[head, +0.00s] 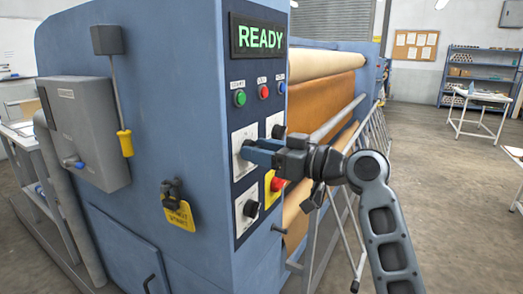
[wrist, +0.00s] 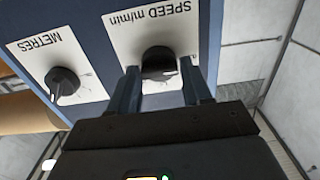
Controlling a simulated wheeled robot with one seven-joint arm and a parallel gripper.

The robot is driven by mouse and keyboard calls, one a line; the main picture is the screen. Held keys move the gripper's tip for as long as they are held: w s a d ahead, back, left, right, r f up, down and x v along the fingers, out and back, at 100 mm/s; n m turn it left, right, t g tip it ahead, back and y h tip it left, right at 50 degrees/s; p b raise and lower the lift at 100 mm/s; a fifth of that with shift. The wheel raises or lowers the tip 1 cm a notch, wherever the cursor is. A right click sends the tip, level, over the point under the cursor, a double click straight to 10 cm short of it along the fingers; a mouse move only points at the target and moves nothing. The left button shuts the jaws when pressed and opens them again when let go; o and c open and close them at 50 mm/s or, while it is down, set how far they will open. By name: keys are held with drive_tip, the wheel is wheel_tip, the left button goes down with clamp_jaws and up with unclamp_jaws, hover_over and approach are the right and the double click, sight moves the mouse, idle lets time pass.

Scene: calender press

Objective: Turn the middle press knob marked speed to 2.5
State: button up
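The speed knob is a black knob (wrist: 158,62) on a white plate marked "SPEED m/min", which appears upside down in the wrist view. In the head view its plate (head: 237,139) is the upper left one on the press front, and my gripper mostly hides the knob. My gripper (head: 247,149) reaches the knob from the right. In the wrist view the two blue fingers of my gripper (wrist: 160,72) stand on either side of the knob, with a gap showing beside it. The knob's pointer and the scale numbers cannot be read.
A METRES knob (wrist: 64,82) sits beside it. Below are a red emergency button (head: 277,184) and another black knob (head: 251,208). Rollers (head: 325,64) extend behind the panel.

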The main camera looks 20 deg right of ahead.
drive_tip(key=c, duration=0.6)
drive_tip(key=shift+c, duration=0.2)
drive_tip(key=m+p, duration=0.4)
drive_tip(key=m, duration=0.8)
drive_tip(key=m+p, duration=0.4)
drive_tip(key=m, duration=0.8)
drive_tip(key=f+m+p, duration=0.1)
drive_tip(key=m+p, duration=0.3)
drive_tip(key=m, duration=0.7)
drive_tip(key=shift+m, duration=0.4)
